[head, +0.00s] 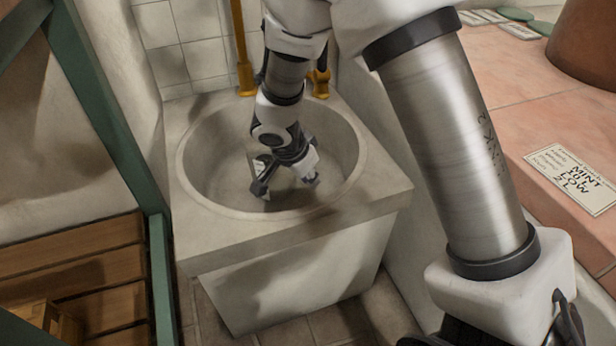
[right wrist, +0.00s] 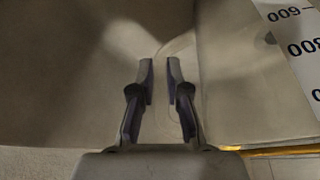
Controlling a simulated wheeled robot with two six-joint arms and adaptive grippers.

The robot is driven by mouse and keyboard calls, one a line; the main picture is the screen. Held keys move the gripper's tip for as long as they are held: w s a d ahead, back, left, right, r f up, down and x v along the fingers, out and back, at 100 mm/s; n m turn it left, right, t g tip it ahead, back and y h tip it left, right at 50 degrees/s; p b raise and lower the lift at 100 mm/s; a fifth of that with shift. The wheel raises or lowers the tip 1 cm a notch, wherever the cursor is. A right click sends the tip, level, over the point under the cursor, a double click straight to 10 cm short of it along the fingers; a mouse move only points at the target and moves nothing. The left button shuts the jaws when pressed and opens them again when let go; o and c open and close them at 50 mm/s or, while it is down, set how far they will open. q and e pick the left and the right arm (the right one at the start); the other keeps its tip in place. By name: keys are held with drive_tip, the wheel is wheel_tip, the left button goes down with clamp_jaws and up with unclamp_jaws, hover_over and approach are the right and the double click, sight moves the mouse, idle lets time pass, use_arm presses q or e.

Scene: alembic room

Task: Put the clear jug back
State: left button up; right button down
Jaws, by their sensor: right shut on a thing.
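The clear jug (right wrist: 240,85) fills the right of the right wrist view, with a white scale strip and dark numbers on it. My right gripper (right wrist: 160,82) has its two fingers on either side of a thin clear part beside the jug's body, apparently its handle, and is shut on it. In the head view my right gripper (head: 286,182) is down inside the round basin (head: 205,165). The jug is hard to make out there, being see-through and partly behind the fingers. I cannot tell whether it touches the basin. My left gripper is not in view.
The basin is set in a pale stone block against white tiles, with brass pipes (head: 243,75) behind it. A pink counter (head: 520,80) on the right holds a handwritten card (head: 575,180) and a brown pot (head: 590,45). A green frame (head: 115,140) and wooden slats (head: 80,270) stand left.

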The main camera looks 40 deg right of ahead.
drive_tip(key=c, duration=1.2)
unclamp_jaws()
drive_tip(key=shift+o, duration=0.2)
drive_tip(key=p+v, duration=0.5)
drive_tip(key=v, duration=0.2)
drive_tip(key=shift+r, duration=0.3)
drive_tip(key=shift+a, duration=0.1)
